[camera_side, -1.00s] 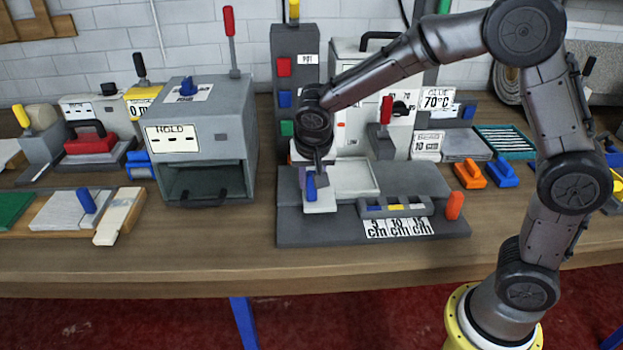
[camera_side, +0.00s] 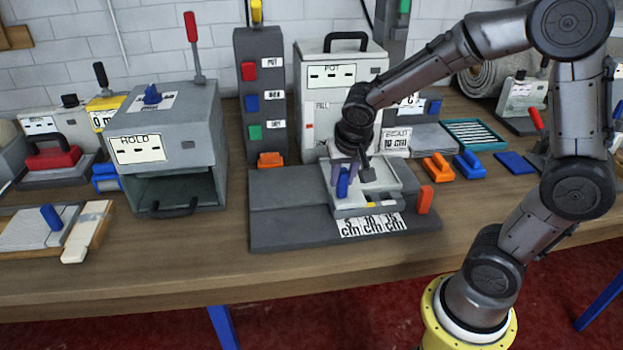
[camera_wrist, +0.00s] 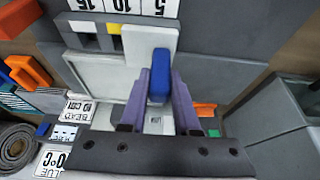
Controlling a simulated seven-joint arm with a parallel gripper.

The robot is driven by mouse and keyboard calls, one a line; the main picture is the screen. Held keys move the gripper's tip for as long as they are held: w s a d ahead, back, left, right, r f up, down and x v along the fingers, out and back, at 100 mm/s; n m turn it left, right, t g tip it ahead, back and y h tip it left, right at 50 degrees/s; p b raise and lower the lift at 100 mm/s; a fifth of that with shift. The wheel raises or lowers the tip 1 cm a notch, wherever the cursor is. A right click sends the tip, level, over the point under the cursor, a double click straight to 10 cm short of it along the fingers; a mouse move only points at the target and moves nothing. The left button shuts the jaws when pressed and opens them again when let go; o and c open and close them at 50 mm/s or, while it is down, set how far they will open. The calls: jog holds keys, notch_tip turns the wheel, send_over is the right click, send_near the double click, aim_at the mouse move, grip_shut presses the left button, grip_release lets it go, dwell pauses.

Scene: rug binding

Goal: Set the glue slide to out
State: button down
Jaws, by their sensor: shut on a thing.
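A pale tray-like slide (camera_side: 378,181) with an upright blue handle (camera_side: 342,186) sits on a dark grey base (camera_side: 285,215); I take it to be the glue slide. My gripper (camera_side: 345,174) is shut on the blue handle, with a finger on each side. In the wrist view the handle (camera_wrist: 160,72) stands between my two purple-grey fingers, and the pale slide (camera_wrist: 95,78) lies below. The slide's front reaches the row of white and yellow blocks above the 5, 10 and 15 cm labels (camera_side: 370,225). My fingers and wrist hide part of the slide.
A white machine marked POT (camera_side: 320,110) stands behind the base. A grey column (camera_side: 262,100) with coloured buttons and a grey box marked HOLD (camera_side: 165,145) stand left. An orange stop (camera_side: 425,200) is at the base's right. Orange (camera_side: 437,167) and blue (camera_side: 468,164) blocks lie right.

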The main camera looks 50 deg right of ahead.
jog(key=s+d, duration=0.2)
jog(key=d, duration=0.1)
jog(key=shift+s+r, duration=0.1)
jog(key=shift+s, duration=0.3)
jog(key=c, duration=0.6)
grip_release()
jog(key=shift+c, duration=0.2)
jog(key=v, duration=1.3)
jog(key=shift+r, duration=0.35)
jog(key=shift+s+a, duration=0.15)
